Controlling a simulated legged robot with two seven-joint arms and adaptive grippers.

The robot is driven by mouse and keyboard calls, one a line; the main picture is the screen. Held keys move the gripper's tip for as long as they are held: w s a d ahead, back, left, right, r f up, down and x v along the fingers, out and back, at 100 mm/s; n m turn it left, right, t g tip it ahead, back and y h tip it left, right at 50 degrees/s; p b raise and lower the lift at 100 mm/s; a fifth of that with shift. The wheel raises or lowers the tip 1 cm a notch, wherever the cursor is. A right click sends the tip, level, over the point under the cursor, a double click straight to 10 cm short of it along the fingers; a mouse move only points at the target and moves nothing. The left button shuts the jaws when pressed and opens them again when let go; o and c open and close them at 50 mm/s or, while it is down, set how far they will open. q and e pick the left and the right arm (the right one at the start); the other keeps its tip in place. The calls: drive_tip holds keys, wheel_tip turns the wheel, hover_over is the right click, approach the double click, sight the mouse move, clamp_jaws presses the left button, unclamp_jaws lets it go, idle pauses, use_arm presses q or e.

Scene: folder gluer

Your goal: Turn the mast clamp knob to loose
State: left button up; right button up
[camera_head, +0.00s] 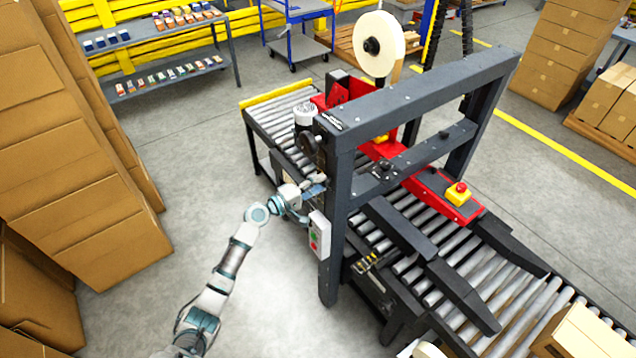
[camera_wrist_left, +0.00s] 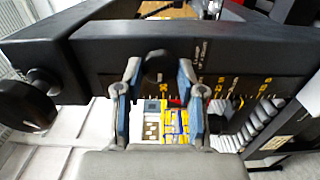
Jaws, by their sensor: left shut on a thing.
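The mast clamp knob (camera_wrist_left: 158,66) is a small round black knob on the dark grey mast beam (camera_wrist_left: 225,50) of the machine, beside a printed scale. In the left wrist view my left gripper (camera_wrist_left: 159,76) has a blue-edged finger on each side of it and is shut on it. In the head view my left gripper (camera_head: 318,187) is at the near-left post (camera_head: 338,215) of the machine frame, and the knob is hidden there. Any pointer or mark showing the knob's setting cannot be made out. My right gripper is not in view.
A larger black handwheel (camera_wrist_left: 28,105) sticks out left of the gripper. A control box (camera_head: 319,236) with green and red buttons hangs just below the gripper. Stacked cartons (camera_head: 75,150) stand at the left. The floor between them and the machine is clear.

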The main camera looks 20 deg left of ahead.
use_arm(q)
drive_tip(key=shift+w+a+r+n, duration=0.1)
drive_tip(key=shift+a+r+n, duration=0.1)
drive_tip(key=shift+n, duration=0.1)
drive_tip(key=o, duration=1.1)
drive_tip(key=shift+f, duration=0.1)
drive_tip(key=v, duration=1.1)
drive_tip(key=shift+s+a+f, duration=0.2)
drive_tip(key=shift+a+f, duration=0.1)
drive_tip(key=shift+a, duration=0.15)
drive_tip(key=shift+d, duration=0.1)
